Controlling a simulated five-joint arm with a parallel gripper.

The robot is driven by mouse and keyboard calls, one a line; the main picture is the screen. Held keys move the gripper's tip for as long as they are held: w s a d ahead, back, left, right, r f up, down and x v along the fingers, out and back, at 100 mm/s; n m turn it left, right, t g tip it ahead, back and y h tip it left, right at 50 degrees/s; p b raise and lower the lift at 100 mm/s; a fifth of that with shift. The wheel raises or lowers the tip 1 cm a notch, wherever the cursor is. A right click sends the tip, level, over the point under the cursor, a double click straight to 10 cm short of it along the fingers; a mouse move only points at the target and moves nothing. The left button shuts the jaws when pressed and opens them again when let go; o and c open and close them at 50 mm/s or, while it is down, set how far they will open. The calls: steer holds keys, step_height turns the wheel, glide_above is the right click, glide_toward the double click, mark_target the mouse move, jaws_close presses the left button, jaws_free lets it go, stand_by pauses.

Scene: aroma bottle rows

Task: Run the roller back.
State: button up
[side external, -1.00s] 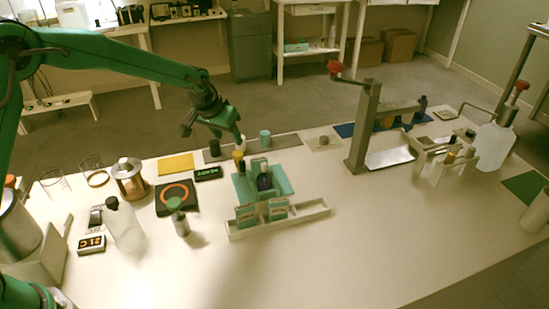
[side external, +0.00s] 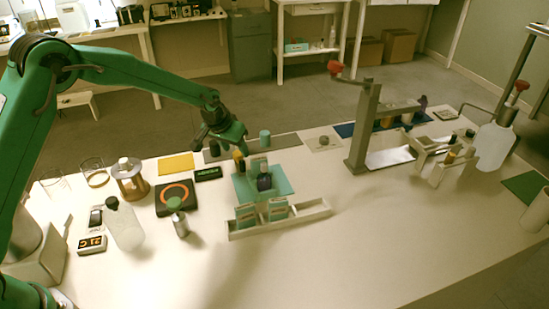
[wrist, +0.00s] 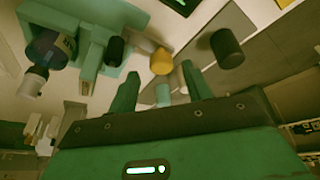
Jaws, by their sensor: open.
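A teal fixture (side external: 284,184) stands near the middle of the table with a dark bottle (side external: 264,181) on it. The bottle, with a pale end, shows at upper left in the wrist view (wrist: 50,52). A yellow cylinder (side external: 237,156) stands at the fixture's back left. In the side view my gripper (side external: 234,145) partly hides this area.
A dark cylinder (side external: 214,148) and a teal cylinder (side external: 265,138) stand on a grey strip behind. A pale rack (side external: 300,219) with small boxes lies in front. A grey post with a red knob (side external: 335,67) rises at right.

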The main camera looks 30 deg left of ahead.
mark_target(240, 162)
steer(key=shift+x, duration=1.15)
steer(key=shift+a, duration=0.1)
